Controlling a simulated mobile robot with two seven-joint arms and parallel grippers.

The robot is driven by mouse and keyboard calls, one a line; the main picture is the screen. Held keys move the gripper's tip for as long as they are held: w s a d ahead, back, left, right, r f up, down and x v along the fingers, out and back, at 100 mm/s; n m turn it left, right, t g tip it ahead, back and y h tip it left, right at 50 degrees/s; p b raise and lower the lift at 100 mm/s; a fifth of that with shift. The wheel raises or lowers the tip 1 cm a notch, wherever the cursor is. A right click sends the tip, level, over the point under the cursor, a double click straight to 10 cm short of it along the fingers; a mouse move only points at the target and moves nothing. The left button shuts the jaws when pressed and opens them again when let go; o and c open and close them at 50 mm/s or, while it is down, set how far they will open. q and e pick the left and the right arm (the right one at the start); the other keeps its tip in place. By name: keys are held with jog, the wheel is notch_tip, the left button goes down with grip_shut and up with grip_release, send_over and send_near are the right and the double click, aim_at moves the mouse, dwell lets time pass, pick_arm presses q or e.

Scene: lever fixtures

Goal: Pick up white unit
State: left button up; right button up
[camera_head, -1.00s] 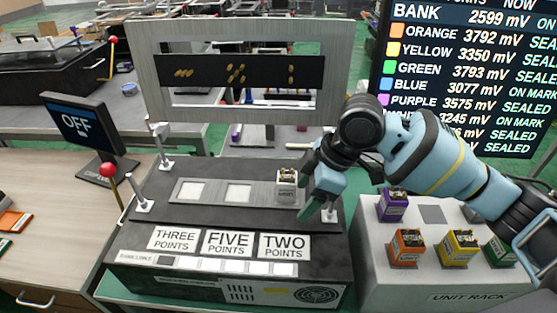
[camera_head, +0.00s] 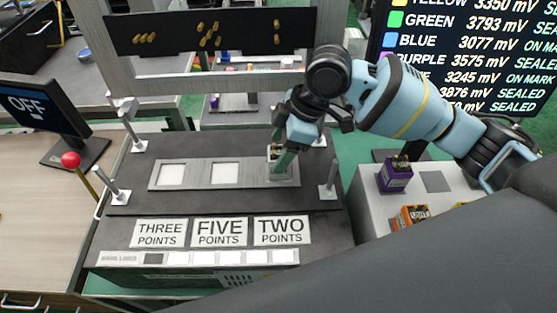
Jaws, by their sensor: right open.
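The white unit (camera_head: 273,167) stands in the right-hand slot of the dark fixture (camera_head: 160,202), above the "TWO POINTS" label. It is partly hidden by my right gripper (camera_head: 283,158). The right gripper is open, pointing down, with its fingers at the unit; I cannot tell whether they touch it. My left gripper does not show; a large dark shape fills the lower right corner.
Two pale empty slots (camera_head: 226,173) lie left of the unit. An upright frame (camera_head: 120,76) stands behind. A red-knobbed lever (camera_head: 71,160) and an OFF screen (camera_head: 25,105) are at left. A purple unit (camera_head: 396,175) and an orange unit (camera_head: 411,216) sit on the rack at right.

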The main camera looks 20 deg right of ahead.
jog(key=x, duration=0.4)
jog(key=shift+s+d+f, duration=0.2)
jog(key=shift+d+f, duration=0.05)
jog(key=shift+d, duration=0.1)
jog(key=shift+a+f, duration=0.2)
jog(key=shift+f, duration=0.2)
jog(key=shift+w, duration=0.1)
jog(key=c, duration=1.1)
jog(key=shift+c, duration=0.2)
jog(key=shift+r, duration=0.2)
